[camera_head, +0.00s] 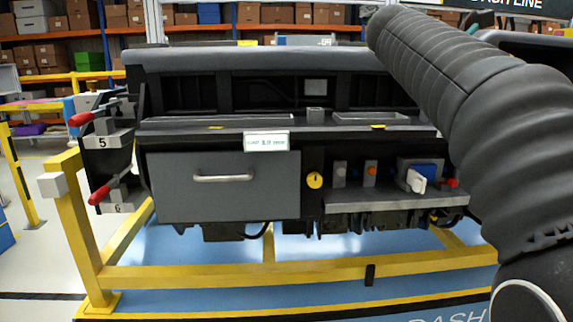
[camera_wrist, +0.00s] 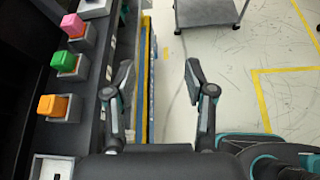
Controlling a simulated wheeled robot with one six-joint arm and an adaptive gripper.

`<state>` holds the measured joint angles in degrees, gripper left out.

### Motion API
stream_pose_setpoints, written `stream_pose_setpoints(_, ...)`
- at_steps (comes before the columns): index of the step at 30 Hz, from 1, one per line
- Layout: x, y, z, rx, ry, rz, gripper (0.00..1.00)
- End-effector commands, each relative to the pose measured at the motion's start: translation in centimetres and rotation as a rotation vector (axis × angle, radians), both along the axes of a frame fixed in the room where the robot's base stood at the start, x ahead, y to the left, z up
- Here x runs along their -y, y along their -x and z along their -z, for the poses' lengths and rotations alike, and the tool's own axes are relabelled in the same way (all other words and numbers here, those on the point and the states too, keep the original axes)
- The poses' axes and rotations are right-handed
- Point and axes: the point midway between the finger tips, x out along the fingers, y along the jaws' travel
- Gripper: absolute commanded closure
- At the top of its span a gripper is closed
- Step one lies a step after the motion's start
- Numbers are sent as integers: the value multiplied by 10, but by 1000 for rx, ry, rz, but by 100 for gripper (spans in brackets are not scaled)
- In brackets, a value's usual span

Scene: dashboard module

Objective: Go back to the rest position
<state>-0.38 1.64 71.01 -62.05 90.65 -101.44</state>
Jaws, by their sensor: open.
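My gripper (camera_wrist: 158,78) shows in the wrist view with its two fingers spread apart and nothing between them. The floor and a yellow-edged rail show between and below the fingers. The dashboard module (camera_head: 225,188) stands ahead in the head view, with a closed grey drawer front. In the wrist view the module's dark panel lies left of my gripper, apart from the right finger; whether the left finger touches it I cannot tell. My dark ribbed arm covers the right side of the head view and hides part of the module. My gripper is not visible in the head view.
A pink block (camera_wrist: 73,25), a green block (camera_wrist: 64,61) and an orange block (camera_wrist: 53,106) sit on holders along the panel. A grey cart (camera_wrist: 207,14) stands on the floor. Red-handled levers (camera_head: 82,119) stick out at the module's left. A yellow frame (camera_head: 250,274) runs below.

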Motion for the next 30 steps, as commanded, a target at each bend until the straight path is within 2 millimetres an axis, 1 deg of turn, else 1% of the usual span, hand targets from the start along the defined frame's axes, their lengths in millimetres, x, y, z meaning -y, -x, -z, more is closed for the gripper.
stream_pose_setpoints(5,-9,10,24,105,-88,-3,45)
stream_pose_setpoints(8,-17,17,42,177,-156,5,45)
stream_pose_setpoints(11,-26,27,65,267,-245,27,45)
stream_pose_setpoints(14,-42,43,97,380,-371,67,45)
stream_pose_setpoints(15,-50,51,113,435,-435,95,45)
stream_pose_setpoints(17,-64,65,138,518,-538,148,45)
stream_pose_setpoints(18,-74,74,155,571,-607,191,45)
stream_pose_setpoints(20,-88,89,181,650,-711,266,45)
stream_pose_setpoints(21,-98,99,198,699,-778,322,45)
stream_pose_setpoints(23,-114,115,224,769,-880,419,45)
stream_pose_setpoints(24,-124,126,241,816,-945,490,45)
stream_pose_setpoints(26,-139,142,266,879,-1039,604,45)
stream_pose_setpoints(27,-148,152,281,916,-1096,683,45)
stream_pose_setpoints(30,-168,174,315,994,-1210,874,45)
